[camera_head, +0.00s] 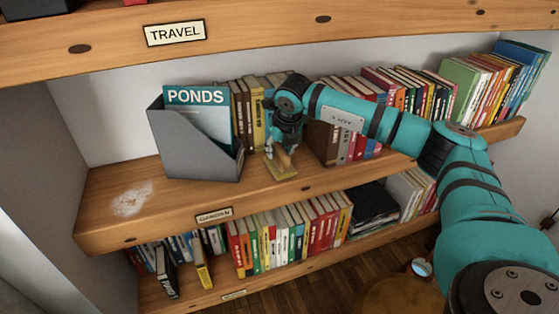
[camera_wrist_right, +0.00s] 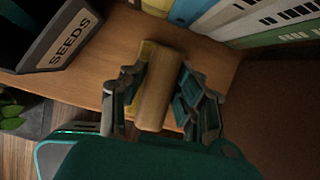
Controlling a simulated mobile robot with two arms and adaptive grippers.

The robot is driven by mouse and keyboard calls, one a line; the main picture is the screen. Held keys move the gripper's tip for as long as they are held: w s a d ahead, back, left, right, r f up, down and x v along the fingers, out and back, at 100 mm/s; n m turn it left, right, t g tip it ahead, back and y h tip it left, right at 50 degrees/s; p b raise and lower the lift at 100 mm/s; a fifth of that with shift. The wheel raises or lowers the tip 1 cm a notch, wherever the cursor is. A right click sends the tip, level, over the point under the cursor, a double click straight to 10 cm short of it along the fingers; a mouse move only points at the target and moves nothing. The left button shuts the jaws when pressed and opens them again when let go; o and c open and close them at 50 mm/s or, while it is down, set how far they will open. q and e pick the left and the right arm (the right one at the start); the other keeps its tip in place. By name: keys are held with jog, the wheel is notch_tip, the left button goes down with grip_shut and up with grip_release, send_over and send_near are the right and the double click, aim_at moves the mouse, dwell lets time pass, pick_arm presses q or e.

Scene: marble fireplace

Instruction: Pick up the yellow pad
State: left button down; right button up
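The yellow pad (camera_head: 284,174) lies on the middle wooden shelf, right of the grey file box, with a wooden grip on top. In the right wrist view the wooden grip (camera_wrist_right: 158,90) covers most of it, and yellow pad edges (camera_wrist_right: 147,48) show beside it. My right gripper (camera_head: 281,150) is directly over the pad, pointing down. In the right wrist view its fingers (camera_wrist_right: 160,82) stand on both sides of the wooden grip, close to it. I cannot tell whether both fingers press on it. My left gripper is not in view.
The grey file box (camera_head: 190,150) holding a "PONDS" booklet stands close left of the pad. Rows of books (camera_head: 245,110) stand behind, and a brown bookend (camera_head: 322,143) is close right. The upper shelf (camera_head: 260,35) overhangs.

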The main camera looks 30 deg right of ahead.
aim_at(277, 146)
grip_shut()
jog(key=shift+r, duration=0.1)
